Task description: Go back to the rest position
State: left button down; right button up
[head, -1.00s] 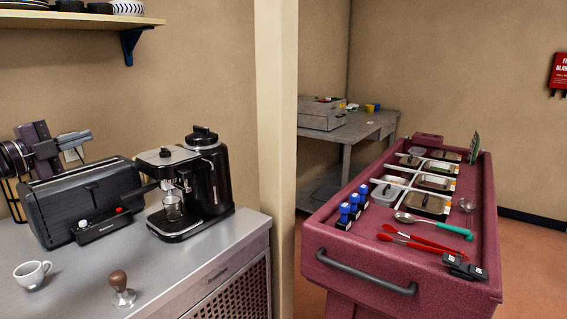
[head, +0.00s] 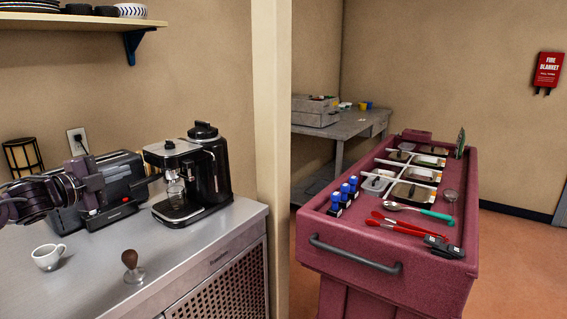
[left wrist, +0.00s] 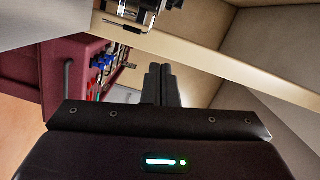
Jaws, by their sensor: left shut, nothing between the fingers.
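My left gripper (head: 88,185) is at the left edge of the head view, in front of the black toaster (head: 122,188), and hides part of it. The arm comes in from the left, above the steel counter (head: 200,245). In the left wrist view, the two dark fingers (left wrist: 161,85) are together with nothing between them. They are clear of the counter things. My right gripper is not in any view.
On the counter stand a coffee machine (head: 190,178), a white cup (head: 48,257) and a tamper (head: 131,266). A wall post (head: 271,150) divides the counter from a maroon cart (head: 400,285) with tongs and containers. Orange floor is free right of the cart.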

pick_arm(q)
jog(key=s+d+f+n+g+y, duration=0.15)
jog(key=s+d+f+n, duration=0.25)
jog(key=d+f, duration=0.7)
jog(key=s+d+f+n+g+y, duration=0.1)
jog(key=s+d+f+n+y, duration=0.45)
jog(key=f, duration=0.85)
jog(key=s+d+f+n+g, duration=0.1)
jog(key=s+f+n+g, duration=0.25)
jog(key=s, duration=0.65)
jog(key=s+d+f+n+g, duration=0.1)
jog(key=s+f+n+g, duration=0.2)
jog(key=s, duration=0.6)
jog(key=s+f+n+g, duration=0.25)
jog(key=s+f, duration=0.25)
jog(key=s, duration=0.5)
notch_tip(320, 180, down, 27)
jog(key=s+g+p, duration=0.1)
jog(key=s+g, duration=0.1)
jog(key=s+a+f+g+p, duration=0.1)
jog(key=s+a+f, duration=0.2)
jog(key=s+f, duration=1.5)
jog(key=shift+s+f+y, duration=0.3)
jog(key=shift+s+f, duration=0.1)
jog(key=shift+s, duration=0.7)
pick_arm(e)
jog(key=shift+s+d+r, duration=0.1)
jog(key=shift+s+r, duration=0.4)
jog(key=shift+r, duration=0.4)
